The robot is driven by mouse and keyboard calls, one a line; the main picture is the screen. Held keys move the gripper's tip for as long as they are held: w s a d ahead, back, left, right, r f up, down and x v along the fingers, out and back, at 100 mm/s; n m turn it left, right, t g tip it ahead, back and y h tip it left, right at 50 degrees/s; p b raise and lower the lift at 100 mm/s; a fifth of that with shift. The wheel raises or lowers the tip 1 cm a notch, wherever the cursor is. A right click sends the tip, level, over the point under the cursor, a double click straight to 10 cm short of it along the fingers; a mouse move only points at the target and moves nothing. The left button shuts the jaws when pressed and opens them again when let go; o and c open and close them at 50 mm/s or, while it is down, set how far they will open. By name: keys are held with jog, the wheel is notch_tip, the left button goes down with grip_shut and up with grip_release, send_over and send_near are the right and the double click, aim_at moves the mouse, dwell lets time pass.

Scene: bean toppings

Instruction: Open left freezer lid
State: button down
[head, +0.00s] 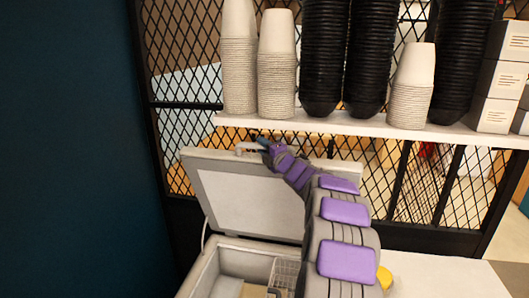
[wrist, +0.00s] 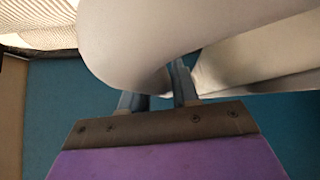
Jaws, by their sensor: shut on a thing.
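The left freezer lid (head: 250,196) stands raised, nearly upright, hinged at the back of the white freezer (head: 222,262), whose inside shows below it. My arm reaches over the freezer to the lid's top edge. My gripper (head: 262,141) is at the light handle (head: 246,148) on that edge. In the wrist view, my gripper's two blue-grey fingers (wrist: 158,86) close on the pale, rounded handle (wrist: 125,38), which hides part of the fingertips.
A wire basket (head: 285,272) sits inside the freezer. A white shelf (head: 350,127) with stacked cups and black bowls runs just above the lid, before a black mesh partition (head: 180,88). A dark blue wall (head: 70,150) stands at left.

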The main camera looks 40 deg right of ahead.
jog(key=s+a+f+b, duration=0.6)
jog(key=s+a+b, duration=0.2)
jog(key=b, duration=0.7)
jog(key=shift+s+a+n+t, duration=0.2)
jog(key=shift+a+n+t, duration=0.2)
jog(key=shift+a, duration=0.55)
jog(key=c, duration=1.3)
grip_release()
jog(key=o, duration=0.3)
jog(key=shift+w+d+f, duration=0.1)
jog(key=shift+w, duration=0.05)
jog(key=shift+o, duration=0.2)
jog(key=shift+d, duration=0.1)
jog(key=shift+s, duration=0.2)
jog(key=s+a+f+p, duration=0.1)
jog(key=s+f+p, duration=0.1)
jog(key=s, duration=1.4)
jog(key=shift+s+f, duration=0.4)
